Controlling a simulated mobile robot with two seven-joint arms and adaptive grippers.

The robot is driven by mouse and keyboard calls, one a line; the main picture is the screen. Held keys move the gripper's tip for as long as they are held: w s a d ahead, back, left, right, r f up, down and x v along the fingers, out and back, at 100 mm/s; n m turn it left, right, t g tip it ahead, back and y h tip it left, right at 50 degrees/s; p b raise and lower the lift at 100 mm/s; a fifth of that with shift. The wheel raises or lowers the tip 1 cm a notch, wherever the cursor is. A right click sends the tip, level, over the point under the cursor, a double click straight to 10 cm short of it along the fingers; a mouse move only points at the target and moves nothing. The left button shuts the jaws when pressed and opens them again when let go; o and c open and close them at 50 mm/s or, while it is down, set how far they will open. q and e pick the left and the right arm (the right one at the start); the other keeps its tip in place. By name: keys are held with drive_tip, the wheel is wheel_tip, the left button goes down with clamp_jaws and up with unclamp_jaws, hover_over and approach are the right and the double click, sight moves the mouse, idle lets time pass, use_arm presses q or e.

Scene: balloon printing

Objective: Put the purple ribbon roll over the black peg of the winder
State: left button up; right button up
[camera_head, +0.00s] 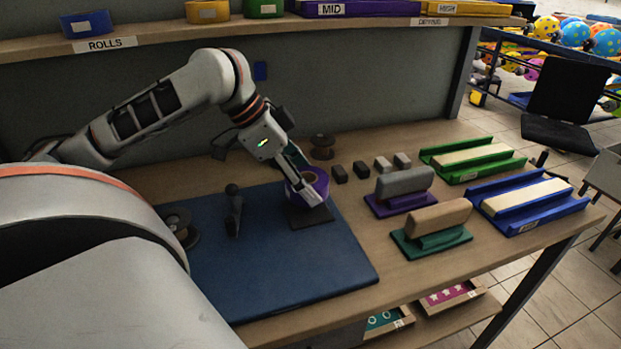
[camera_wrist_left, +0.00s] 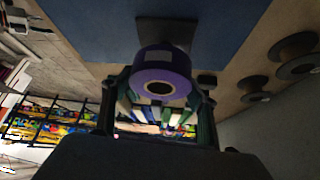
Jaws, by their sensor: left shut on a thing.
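The purple ribbon roll (camera_head: 319,180) is between the fingers of my left gripper (camera_head: 307,187), which is shut on it. In the left wrist view the roll (camera_wrist_left: 160,62) shows its round hole, with a green-sided finger on each side. A dark flat base (camera_head: 312,217) lies on the blue mat just below the roll; it also shows in the left wrist view (camera_wrist_left: 166,30). No peg shows there; the roll and gripper hide that spot, so I cannot tell whether the roll is around a peg. A dark upright piece with a knob (camera_head: 234,205) stands to the left.
Dark spools stand behind the roll (camera_head: 322,148) and at the left (camera_head: 178,225). Small dark and grey blocks (camera_head: 360,170) sit to the right, before purple, teal, green and blue holders (camera_head: 530,205). A shelf (camera_head: 160,42) runs above. The front blue mat (camera_head: 285,285) is clear.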

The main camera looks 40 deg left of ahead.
use_arm(q)
drive_tip(key=shift+f+p, duration=0.35)
drive_tip(key=shift+f, duration=1.75)
drive_tip(key=o, duration=1.2)
drive_tip(key=shift+o, duration=0.2)
drive_tip(key=v, duration=1.2)
drive_tip(key=shift+d, duration=0.1)
